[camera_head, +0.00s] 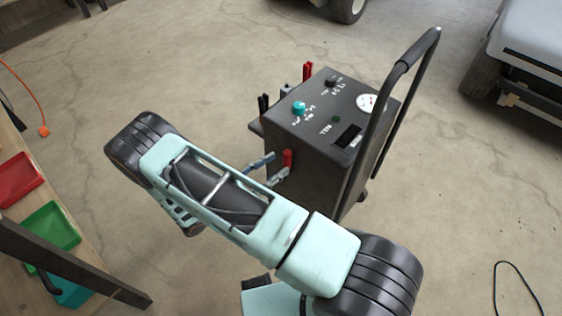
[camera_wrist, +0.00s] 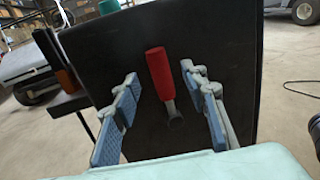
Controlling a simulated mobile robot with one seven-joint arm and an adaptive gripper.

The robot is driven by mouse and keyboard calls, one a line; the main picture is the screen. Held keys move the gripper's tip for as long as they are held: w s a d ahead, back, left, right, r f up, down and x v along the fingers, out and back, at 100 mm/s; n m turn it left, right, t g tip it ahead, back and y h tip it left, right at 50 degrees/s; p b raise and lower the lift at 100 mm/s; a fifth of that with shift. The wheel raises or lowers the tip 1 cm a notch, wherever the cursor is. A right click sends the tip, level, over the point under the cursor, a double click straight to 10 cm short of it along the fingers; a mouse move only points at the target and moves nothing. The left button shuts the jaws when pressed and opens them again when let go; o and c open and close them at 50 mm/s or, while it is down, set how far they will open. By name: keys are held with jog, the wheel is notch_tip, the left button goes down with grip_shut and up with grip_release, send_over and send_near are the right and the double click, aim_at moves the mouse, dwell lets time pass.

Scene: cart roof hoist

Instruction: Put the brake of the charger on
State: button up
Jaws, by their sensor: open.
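The charger (camera_head: 315,165) is a dark box on wheels with a tall black push handle (camera_head: 385,105). A red-gripped lever (camera_head: 288,158) is on its side face, which is turned toward my gripper. In the wrist view the lever (camera_wrist: 158,72) points up from a dark pivot below and leans slightly left. My gripper (camera_head: 272,167) is open in front of that face. In the wrist view its blue-padded fingers (camera_wrist: 160,80) stand apart, one on each side of the lever, with visible gaps. Whether the fingertips reach past the lever's grip is unclear.
The charger's top has a teal knob (camera_head: 299,108) and a white gauge (camera_head: 368,102). A red clamp (camera_head: 307,71) and black clamp (camera_head: 263,105) stand at its far edge. Red (camera_head: 18,178) and green (camera_head: 50,228) bins are at left. A cable (camera_head: 515,285) lies at lower right.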

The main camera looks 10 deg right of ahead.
jog(key=shift+x, duration=1.45)
jog(key=shift+c, duration=0.4)
grip_shut()
